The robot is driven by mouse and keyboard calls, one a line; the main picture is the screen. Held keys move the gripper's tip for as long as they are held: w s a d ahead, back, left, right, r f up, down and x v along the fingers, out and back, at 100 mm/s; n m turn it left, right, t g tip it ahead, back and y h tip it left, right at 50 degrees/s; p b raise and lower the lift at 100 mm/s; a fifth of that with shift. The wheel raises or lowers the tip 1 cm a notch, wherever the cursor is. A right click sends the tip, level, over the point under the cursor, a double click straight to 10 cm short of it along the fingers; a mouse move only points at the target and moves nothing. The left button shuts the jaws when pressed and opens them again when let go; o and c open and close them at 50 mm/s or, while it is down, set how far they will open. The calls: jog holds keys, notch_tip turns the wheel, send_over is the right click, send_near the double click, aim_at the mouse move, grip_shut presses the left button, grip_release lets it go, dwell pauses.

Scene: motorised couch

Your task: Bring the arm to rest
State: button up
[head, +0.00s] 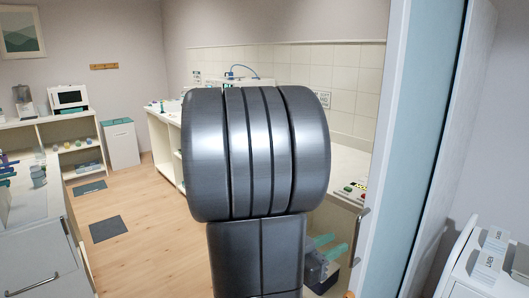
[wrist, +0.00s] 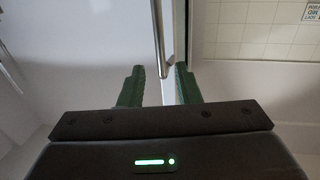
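My gripper (wrist: 159,72) shows in the wrist view with its two green fingers apart and nothing held between them. A metal door handle (wrist: 158,38) stands upright just beyond the fingertips, in line with the gap. I cannot tell how far off it is. The handle (head: 358,236) shows there to the right of my arm.
A pale door or frame edge (head: 392,150) stands close on the right. A white cart (head: 463,272) is at lower right. A long counter (head: 163,140) runs behind my arm. A drawer cabinet (head: 40,262) is at left. Wooden floor (head: 150,225) with dark mats lies open between.

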aim_at(355, 233)
jog(key=shift+p+x, duration=0.3)
jog(key=shift+x, duration=3.8)
